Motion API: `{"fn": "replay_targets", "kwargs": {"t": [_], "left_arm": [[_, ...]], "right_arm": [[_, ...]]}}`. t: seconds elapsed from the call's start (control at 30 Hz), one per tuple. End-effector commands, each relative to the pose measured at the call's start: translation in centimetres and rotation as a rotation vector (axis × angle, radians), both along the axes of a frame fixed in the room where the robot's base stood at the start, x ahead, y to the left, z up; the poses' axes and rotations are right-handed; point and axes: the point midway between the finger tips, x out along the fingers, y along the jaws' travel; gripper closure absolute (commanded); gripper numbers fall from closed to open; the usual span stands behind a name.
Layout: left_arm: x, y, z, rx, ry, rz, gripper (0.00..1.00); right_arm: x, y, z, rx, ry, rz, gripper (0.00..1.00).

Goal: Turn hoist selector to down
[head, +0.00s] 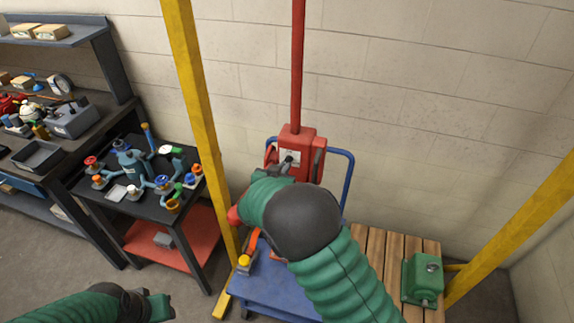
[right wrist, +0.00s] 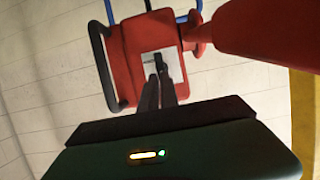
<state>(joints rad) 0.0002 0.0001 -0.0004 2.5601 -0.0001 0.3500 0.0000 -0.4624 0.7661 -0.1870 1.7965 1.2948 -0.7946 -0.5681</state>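The red hoist body (head: 297,135) hangs on a red column against the wall. Its pale panel carries a small black selector (right wrist: 160,64), seen in the right wrist view. My right gripper (head: 285,163) reaches up to this panel. In the right wrist view its two dark fingers (right wrist: 160,80) lie close together with tips right at the selector's lower end; whether they clamp it I cannot tell. The label and the selector's setting are too small to read. My left gripper (head: 162,304) is low at the left, away from the hoist; its finger gap is unclear.
A yellow post (head: 190,75) stands left of the hoist, another (head: 520,232) at right. A blue cart (head: 275,284) and wooden slats with a green box (head: 423,278) lie below. A black table (head: 118,207) with motor parts stands left. A red arm-like part (right wrist: 265,30) crosses the wrist view's upper right.

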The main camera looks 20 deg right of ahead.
Motion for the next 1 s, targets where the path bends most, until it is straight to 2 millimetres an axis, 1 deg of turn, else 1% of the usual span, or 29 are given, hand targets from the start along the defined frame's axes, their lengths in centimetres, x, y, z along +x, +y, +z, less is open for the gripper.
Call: {"fn": "replay_targets", "kwargs": {"t": [0.03, 0.13, 0.17, 1.0], "left_arm": [[0.00, 0.01, -0.13, 0.000, 0.000, 0.000, 0.64], [0.01, 0.00, -0.13, 0.000, 0.000, 0.000, 0.64], [0.01, 0.00, -0.14, 0.000, 0.000, 0.000, 0.64], [0.02, -0.03, -0.42, 0.000, 0.000, -0.001, 0.64]], "right_arm": [[0.35, -0.31, -0.33, 0.001, 0.004, 0.005, 0.66], [0.44, -0.56, -0.42, 0.005, 0.005, 0.008, 0.66], [0.46, -0.64, -0.44, 0.006, 0.005, 0.009, 0.99], [0.67, -1.04, -0.68, 0.016, 0.001, 0.009, 1.00]]}}
